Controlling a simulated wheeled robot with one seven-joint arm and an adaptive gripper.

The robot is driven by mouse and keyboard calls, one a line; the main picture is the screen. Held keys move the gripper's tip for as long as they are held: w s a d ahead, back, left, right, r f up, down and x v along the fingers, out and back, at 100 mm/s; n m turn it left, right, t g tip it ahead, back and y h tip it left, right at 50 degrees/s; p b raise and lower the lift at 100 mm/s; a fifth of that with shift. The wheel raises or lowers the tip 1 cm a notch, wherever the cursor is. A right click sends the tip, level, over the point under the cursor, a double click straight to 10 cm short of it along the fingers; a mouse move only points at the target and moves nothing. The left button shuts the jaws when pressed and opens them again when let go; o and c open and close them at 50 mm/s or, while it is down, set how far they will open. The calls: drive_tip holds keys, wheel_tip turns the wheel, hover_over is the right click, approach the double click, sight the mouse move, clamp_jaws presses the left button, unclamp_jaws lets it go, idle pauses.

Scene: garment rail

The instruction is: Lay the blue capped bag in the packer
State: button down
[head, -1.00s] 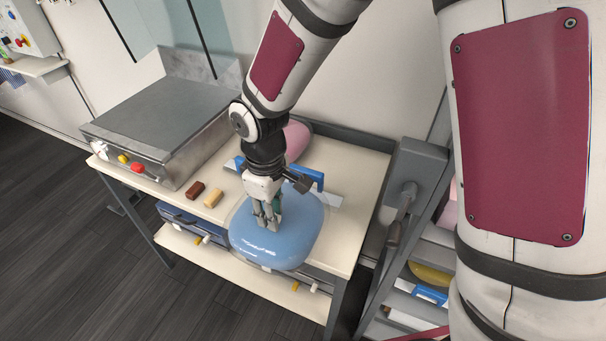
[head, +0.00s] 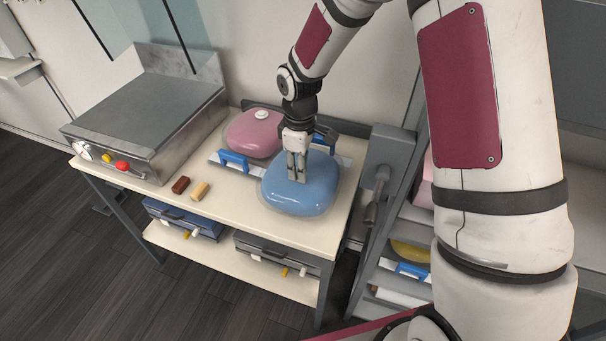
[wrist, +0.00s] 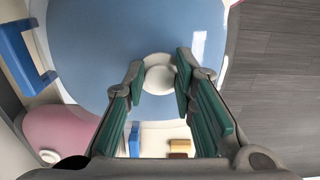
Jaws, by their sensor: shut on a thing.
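The blue bag (head: 300,190) is a smooth rounded pouch over the right end of the cream table (head: 215,210). Its white cap (wrist: 158,76) sits between my fingertips in the wrist view; in the head view my fingers hide it. My gripper (head: 298,176) points down from above and is shut on the cap. I cannot tell whether the bag touches the table. No part in view is clearly marked as the packer; a steel machine (head: 150,105) with a flat grey top and coloured knobs stands on the table's left end.
A pink bag (head: 255,135) with a white cap lies behind and left of the blue bag, near a blue handle (head: 234,160). A brown block (head: 180,185) and a tan block (head: 200,191) lie left of it. A grey rack (head: 385,220) stands close on the right.

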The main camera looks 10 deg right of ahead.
drive_tip(key=shift+w+d, duration=0.25)
drive_tip(key=shift+d, duration=0.1)
drive_tip(key=shift+f, duration=0.2)
drive_tip(key=shift+f+p, duration=0.5)
drive_tip(key=shift+f, duration=1.2)
drive_tip(key=c, duration=1.3)
unclamp_jaws()
